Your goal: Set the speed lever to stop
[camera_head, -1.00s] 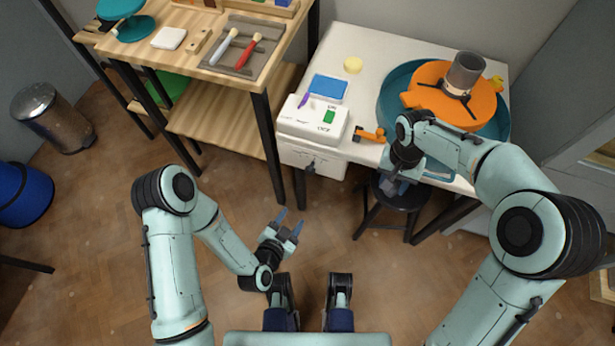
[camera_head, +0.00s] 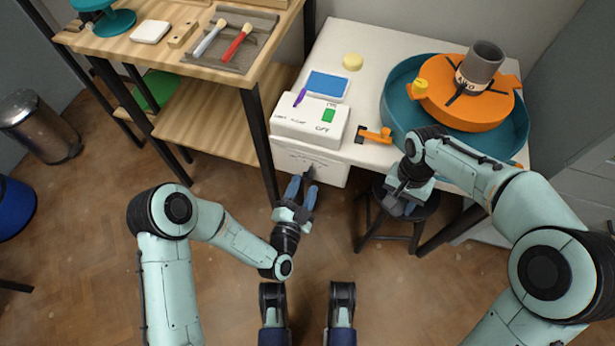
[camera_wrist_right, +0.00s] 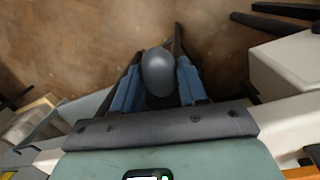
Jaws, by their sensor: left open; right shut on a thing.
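A white control box (camera_head: 309,121) with a green switch and an "OFF" label sits at the table's left end. On its front face, below some faint marks, is a small dark lever (camera_head: 309,170), which looks like the speed lever. My left gripper (camera_head: 302,181) is open just in front of it, fingers pointing at it; I cannot tell whether they touch it. My right gripper (camera_head: 400,207) is at the table's front edge, over the stool. In the right wrist view it is shut on a smooth dark grey egg-shaped thing (camera_wrist_right: 158,72).
An orange wheel head (camera_head: 468,110) bearing a grey pot (camera_head: 481,63) sits in a teal basin (camera_head: 395,109). An orange-handled piece (camera_head: 376,135) lies at the table edge. A black stool (camera_head: 390,225) stands below. A wooden shelf (camera_head: 205,110) is at the left.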

